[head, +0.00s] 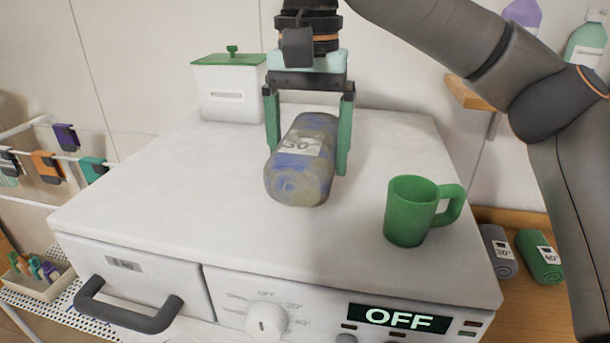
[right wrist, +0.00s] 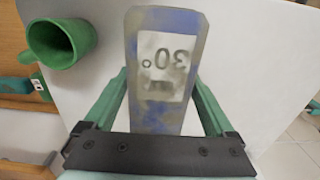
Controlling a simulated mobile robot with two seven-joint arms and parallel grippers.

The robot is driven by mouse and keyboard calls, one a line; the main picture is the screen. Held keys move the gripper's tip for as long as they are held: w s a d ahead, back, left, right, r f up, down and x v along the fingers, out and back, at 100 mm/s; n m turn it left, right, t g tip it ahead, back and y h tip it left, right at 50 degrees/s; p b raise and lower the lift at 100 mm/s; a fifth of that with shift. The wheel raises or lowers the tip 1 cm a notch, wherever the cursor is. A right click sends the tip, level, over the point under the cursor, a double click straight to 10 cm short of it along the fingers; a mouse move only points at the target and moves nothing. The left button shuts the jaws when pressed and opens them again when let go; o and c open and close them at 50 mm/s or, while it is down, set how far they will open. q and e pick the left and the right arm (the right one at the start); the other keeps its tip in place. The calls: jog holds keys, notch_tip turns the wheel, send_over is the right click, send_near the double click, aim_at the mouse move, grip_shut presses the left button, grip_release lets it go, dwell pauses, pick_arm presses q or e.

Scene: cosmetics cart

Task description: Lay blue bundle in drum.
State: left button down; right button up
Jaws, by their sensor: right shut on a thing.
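The blue bundle (head: 300,170), a rolled cloth mottled blue and grey-brown with a white 30° label, is between the green fingers of my right gripper (head: 309,160). The gripper is shut on it from both sides, over the white machine top (head: 160,190). Whether the bundle touches the top, I cannot tell. The right wrist view also shows the bundle (right wrist: 163,115), its label upside down, between the fingers (right wrist: 160,82). The drum is out of view; only the upper front of the machine shows. My left gripper is not in view.
A green mug (head: 410,212) stands on the top's right front. A white box with a green lid (head: 228,92) stands at the back left. A drawer handle (head: 128,312), knob (head: 266,318) and OFF display (head: 400,318) are on the front. Two rolls (head: 539,256) lie at right.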

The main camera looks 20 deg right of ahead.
jog(key=shift+w+d+f, duration=0.15)
jog(key=shift+w+f, duration=0.55)
jog(key=shift+f, duration=0.1)
jog(key=shift+w+f, duration=0.15)
jog(key=shift+f, duration=1.5)
jog(key=shift+f, duration=0.1)
jog(key=o, duration=1.2)
jog(key=shift+f, duration=0.1)
jog(key=shift+o, duration=0.2)
